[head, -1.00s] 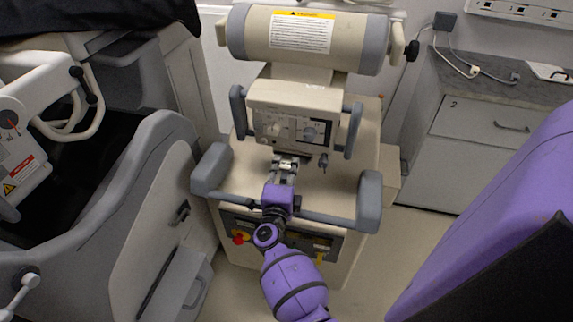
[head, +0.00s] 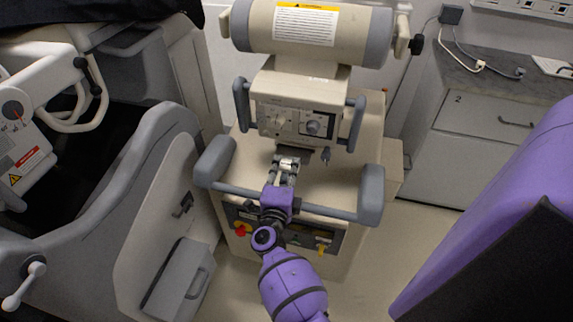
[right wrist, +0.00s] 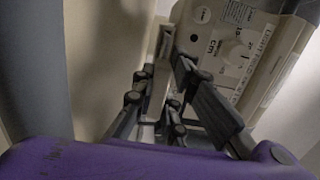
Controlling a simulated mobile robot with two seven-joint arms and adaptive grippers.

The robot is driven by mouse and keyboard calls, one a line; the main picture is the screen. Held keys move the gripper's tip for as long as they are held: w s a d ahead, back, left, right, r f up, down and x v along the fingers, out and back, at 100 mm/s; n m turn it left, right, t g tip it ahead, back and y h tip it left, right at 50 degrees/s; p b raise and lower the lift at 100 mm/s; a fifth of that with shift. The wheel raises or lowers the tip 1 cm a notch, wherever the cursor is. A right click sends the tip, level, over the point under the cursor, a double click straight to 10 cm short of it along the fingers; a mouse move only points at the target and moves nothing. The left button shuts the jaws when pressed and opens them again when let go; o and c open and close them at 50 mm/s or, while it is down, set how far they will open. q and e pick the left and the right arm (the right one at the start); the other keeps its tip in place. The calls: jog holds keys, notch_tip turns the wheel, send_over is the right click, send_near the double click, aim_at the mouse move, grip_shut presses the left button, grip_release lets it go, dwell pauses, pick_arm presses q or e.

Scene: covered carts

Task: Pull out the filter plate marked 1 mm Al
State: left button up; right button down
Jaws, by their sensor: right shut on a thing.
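The tube unit's control box (head: 303,112), with its knobs and dials, faces me in the head view. My right gripper (head: 287,163) is at the box's lower front edge. It is shut on a thin plate, mostly hidden by the fingers; a pale narrow strip of the plate (right wrist: 158,88) shows between them in the right wrist view. No 1 mm Al marking is readable. In the right wrist view the gripper (right wrist: 166,75) is beside the box's printed face (right wrist: 225,45). I cannot tell how much of the plate is inside the box. My left gripper is not in view.
A grey handle bar (head: 325,212) crosses the cart below my right gripper, close to my wrist. Grey side handles flank the box. A grey cart (head: 150,200) stands at left and a drawer cabinet (head: 470,145) at right. Floor shows between cart and cabinet.

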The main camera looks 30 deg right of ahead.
jog(key=shift+w+a+v, duration=0.1)
jog(key=shift+v, duration=1.35)
jog(key=shift+w+a+v, duration=0.1)
jog(key=shift+v, duration=1.3)
jog(key=shift+r, duration=0.1)
